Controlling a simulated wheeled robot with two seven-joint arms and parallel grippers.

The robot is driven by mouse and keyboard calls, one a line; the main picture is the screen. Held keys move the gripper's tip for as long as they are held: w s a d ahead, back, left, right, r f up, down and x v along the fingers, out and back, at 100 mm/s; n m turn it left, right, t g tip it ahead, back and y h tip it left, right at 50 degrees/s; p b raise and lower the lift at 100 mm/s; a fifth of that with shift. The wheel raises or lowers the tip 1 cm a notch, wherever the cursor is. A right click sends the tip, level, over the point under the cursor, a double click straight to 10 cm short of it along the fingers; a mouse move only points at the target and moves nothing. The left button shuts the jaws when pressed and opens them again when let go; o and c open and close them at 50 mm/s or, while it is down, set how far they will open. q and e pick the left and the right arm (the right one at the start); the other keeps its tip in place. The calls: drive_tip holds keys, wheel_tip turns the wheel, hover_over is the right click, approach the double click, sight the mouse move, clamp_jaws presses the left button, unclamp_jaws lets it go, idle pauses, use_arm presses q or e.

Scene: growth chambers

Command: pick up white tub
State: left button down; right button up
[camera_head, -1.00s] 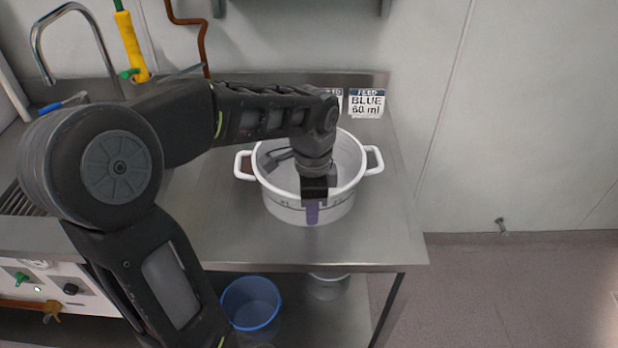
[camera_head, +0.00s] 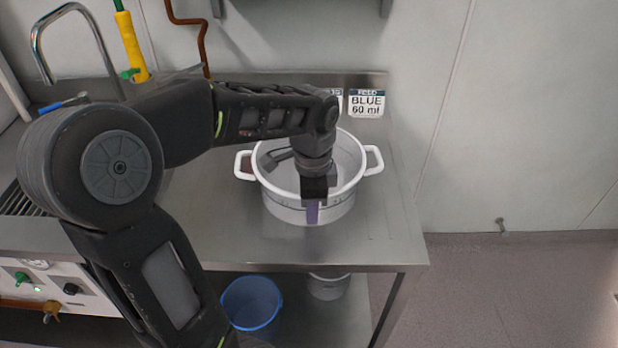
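The white tub (camera_head: 340,208), round with two side handles, stands upright on the steel bench. My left gripper (camera_head: 313,204) comes down from above at the tub's near rim. One purple finger shows outside the near wall; the other finger is hidden by the gripper and rim. I cannot tell whether the fingers are closed on the wall. Part of the tub's inside is hidden by my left arm. My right gripper is not in view.
The steel bench (camera_head: 385,235) is clear right of the tub. A label reading BLUE 60 ml (camera_head: 367,104) stands behind it. A blue bucket (camera_head: 250,304) and a pale bucket (camera_head: 328,287) are below. A tap (camera_head: 72,10) and yellow-handled hose (camera_head: 132,48) are at the back left.

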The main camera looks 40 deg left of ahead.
use_arm(q)
drive_tip(key=shift+s+f, duration=0.1)
idle(0.3)
wheel_tip(320, 180, up, 10)
drive_tip(key=shift+r, duration=0.1)
idle(0.4)
idle(0.5)
